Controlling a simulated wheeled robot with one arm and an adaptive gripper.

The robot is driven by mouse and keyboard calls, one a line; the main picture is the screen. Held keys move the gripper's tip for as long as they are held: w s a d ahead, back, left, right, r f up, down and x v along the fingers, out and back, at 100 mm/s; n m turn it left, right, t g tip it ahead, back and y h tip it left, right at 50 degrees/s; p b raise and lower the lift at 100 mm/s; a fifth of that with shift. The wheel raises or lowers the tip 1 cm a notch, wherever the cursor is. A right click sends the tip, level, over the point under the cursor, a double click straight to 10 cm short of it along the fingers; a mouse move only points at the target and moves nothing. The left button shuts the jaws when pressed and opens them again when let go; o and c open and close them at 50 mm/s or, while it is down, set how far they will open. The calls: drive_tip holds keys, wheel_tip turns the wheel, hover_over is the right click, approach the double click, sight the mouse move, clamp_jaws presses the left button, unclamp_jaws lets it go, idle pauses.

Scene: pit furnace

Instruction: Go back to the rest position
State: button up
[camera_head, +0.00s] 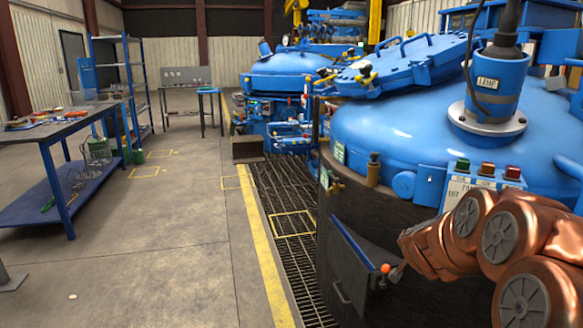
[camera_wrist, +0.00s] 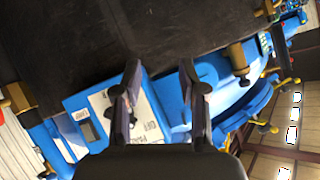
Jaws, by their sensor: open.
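My gripper (camera_wrist: 160,85) shows in the wrist view with its two dark fingers apart and nothing between them. Behind the fingers is the blue control box with a white label plate (camera_wrist: 103,107), seen tilted. I cannot tell whether the fingers touch it.
The large blue furnace (camera_head: 385,135) stands close on the right, its hatch lid (camera_head: 405,65) raised. A dark panel with a handle (camera_head: 342,292) and an orange knob (camera_head: 385,268) are near my arm. A workbench (camera_head: 55,130) stands left. The concrete floor between is clear.

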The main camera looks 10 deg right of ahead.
drive_tip(key=s+a+n+y, duration=0.3)
drive_tip(key=a+n+y, duration=0.15)
drive_tip(key=a, duration=1.15)
drive_tip(key=s+a+f+n+g+y, duration=0.2)
drive_tip(key=s+a+f+n+g, duration=0.3)
drive_tip(key=s, duration=0.7)
drive_tip(key=s+a+g+y, duration=0.2)
drive_tip(key=s+a+g, duration=0.1)
drive_tip(key=s+a, duration=0.65)
drive_tip(key=s+d+n+g+h, duration=0.1)
drive_tip(key=s+d+g+h, duration=0.3)
drive_tip(key=s, duration=1.4)
wheel_tip(320, 180, up, 22)
drive_tip(key=d+y+p, duration=0.1)
drive_tip(key=p, duration=2)
drive_tip(key=shift+s+d, duration=0.15)
drive_tip(key=shift+s, duration=0.3)
